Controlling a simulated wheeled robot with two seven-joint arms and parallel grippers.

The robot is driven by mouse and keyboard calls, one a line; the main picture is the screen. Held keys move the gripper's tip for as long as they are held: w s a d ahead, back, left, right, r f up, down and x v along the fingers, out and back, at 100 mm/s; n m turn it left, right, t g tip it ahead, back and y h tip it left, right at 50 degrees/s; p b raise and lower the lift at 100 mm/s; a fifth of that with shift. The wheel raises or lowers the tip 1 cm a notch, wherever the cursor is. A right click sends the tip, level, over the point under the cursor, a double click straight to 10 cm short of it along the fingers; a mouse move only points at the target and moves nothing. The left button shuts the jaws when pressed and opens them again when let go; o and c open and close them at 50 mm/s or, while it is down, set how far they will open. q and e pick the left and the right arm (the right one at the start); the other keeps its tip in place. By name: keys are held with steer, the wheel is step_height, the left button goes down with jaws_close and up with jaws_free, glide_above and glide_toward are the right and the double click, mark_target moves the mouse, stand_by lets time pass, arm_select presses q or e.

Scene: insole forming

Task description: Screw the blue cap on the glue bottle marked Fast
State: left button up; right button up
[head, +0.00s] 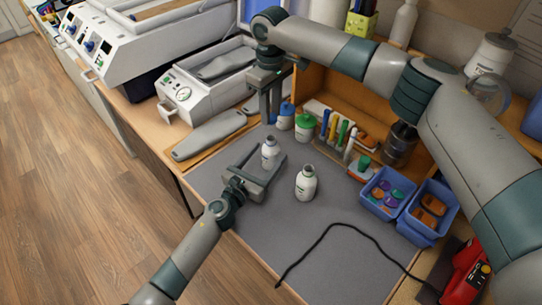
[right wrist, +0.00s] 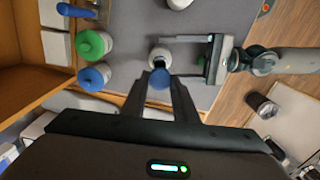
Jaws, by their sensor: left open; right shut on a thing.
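The blue cap (right wrist: 159,79) is held between the fingertips of my right gripper (right wrist: 158,82). In the head view my right gripper (head: 268,115) points down, above and behind a white bottle (head: 269,155). In the right wrist view this bottle (right wrist: 160,56) shows just beyond the cap; the cap appears apart from it. My left gripper (head: 262,168) is open, with its fingers on either side of this bottle, which stands upright on the mat. A second uncapped white bottle (head: 306,184) stands to the right. I cannot read the labels, so I cannot tell which is Fast.
A blue-lidded jar (head: 286,116) and a green-lidded jar (head: 305,126) stand close behind. A rack of markers (head: 335,132) and blue bins (head: 387,193) are to the right. A black cable (head: 330,235) crosses the grey mat (head: 290,235), whose front is otherwise clear.

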arm_select(q)
steer(key=shift+w+d, duration=0.15)
steer(key=shift+w, duration=0.05)
steer(key=c, duration=1.6)
arm_select(e)
glide_above(271, 138)
steer(key=shift+f, duration=2.5)
steer(key=shift+f, duration=0.15)
steer(key=shift+f, duration=0.75)
steer(key=shift+f, duration=0.55)
arm_select(q)
jaws_close()
